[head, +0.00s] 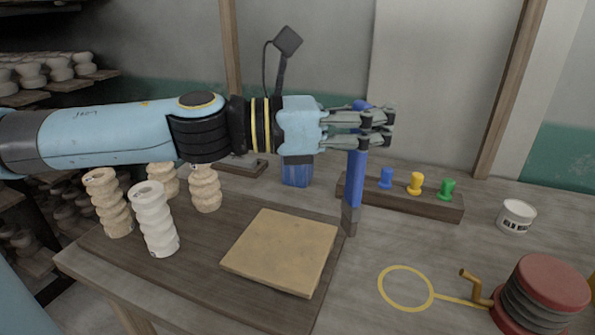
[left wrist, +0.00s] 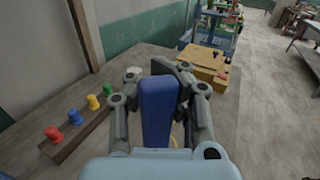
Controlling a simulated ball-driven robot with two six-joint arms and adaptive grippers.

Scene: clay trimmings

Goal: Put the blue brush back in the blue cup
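My left gripper (head: 372,128) reaches in from the left and is shut on the blue brush (head: 355,178), near the top of its handle. The brush hangs upright with its grey end down; I cannot tell whether that end touches anything. In the left wrist view the blue handle (left wrist: 158,110) stands between the fingers (left wrist: 160,95). The blue cup (head: 296,174) seems to be the blue shape behind and below the gripper's palm, left of the brush; its upper part is hidden. My right gripper is not in view.
A wooden rack (head: 425,203) with coloured pegs stands behind the brush. A tan slab (head: 280,250) lies on a dark board, with ribbed clay pieces (head: 155,220) at left. A white tub (head: 516,216) and a red-topped reel (head: 540,295) are at right.

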